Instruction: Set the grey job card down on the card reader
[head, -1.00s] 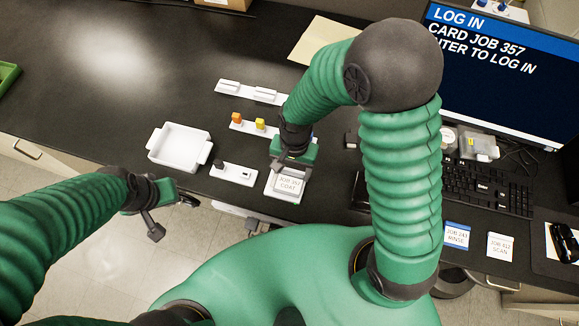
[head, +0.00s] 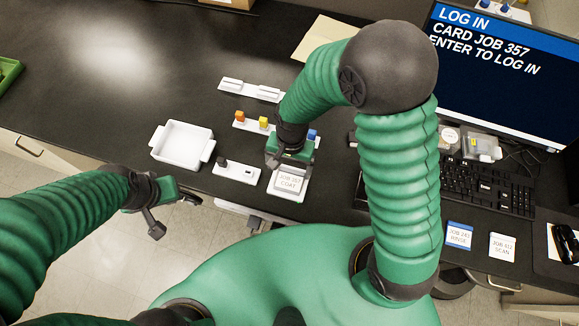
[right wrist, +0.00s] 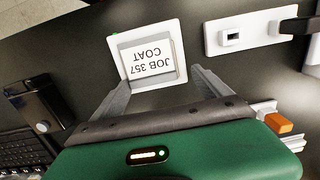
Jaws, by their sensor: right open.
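The grey job card (head: 288,183), printed JOB 357 COAT, lies flat on the white card reader (head: 291,198). In the right wrist view the card (right wrist: 147,62) sits within the reader's white rim (right wrist: 176,34), and a small green light shows at the rim's edge. My right gripper (head: 288,160) is at the far side of the card. In the right wrist view its two fingers (right wrist: 160,82) are spread, with nothing between them, and their tips point toward the card and reader. My left gripper (head: 172,214) is open and empty, off the table's front edge.
A white tray (head: 154,153) and a white switch panel (head: 234,173) stand left of the reader. Beyond are strips with coloured blocks (head: 240,117). Two other cards (head: 459,235) (head: 502,247), a keyboard (head: 487,186) and the monitor (head: 495,70) are at the right.

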